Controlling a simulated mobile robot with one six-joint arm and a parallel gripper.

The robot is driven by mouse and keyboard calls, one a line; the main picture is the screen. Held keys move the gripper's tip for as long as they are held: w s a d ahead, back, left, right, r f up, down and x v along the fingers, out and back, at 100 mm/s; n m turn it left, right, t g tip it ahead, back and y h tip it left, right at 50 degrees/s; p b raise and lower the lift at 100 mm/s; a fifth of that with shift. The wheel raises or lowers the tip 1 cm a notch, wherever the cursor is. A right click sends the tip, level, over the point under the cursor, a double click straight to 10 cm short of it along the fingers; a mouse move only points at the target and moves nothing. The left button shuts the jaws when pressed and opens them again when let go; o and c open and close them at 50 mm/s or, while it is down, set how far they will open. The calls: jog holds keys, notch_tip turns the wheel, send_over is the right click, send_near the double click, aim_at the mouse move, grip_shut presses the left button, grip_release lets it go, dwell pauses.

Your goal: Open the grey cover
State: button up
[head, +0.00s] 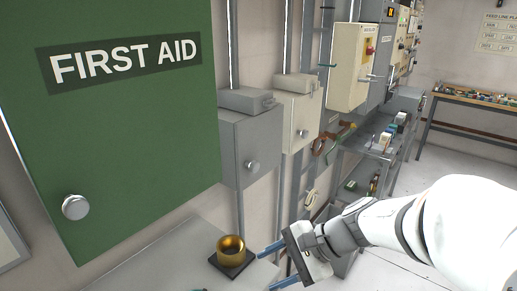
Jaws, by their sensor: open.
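A grey wall box (235,103) hangs right of the green cabinet, and its grey cover (255,147) with a round metal knob (252,166) is on the front. The cover looks shut. My gripper (267,268) is at the lower middle, below the grey box and apart from it. Its two blue fingers point left and are spread, with nothing seen between them; the lower finger is partly cut off by the frame's bottom edge.
A green first aid cabinet (120,110) fills the left. A brass cup (230,249) on a dark base stands on a grey surface (165,262) left of my gripper. A cream box (300,115) hangs right of the grey one. A cluttered shelf (365,150) stands behind my arm.

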jog(key=w+a+r+m+t+y+p, duration=0.1)
jog(key=w+r+m+t+y+p, duration=0.3)
jog(key=w+r+m, duration=0.4)
jog(key=m+t, duration=0.6)
jog(key=m, duration=0.1)
send_near(257, 168)
jog(key=a, duration=0.1)
jog(key=p+x, duration=0.2)
jog(key=x, duration=0.6)
jog(key=shift+w+p, duration=0.3)
jog(key=shift+c, duration=0.5)
grip_shut()
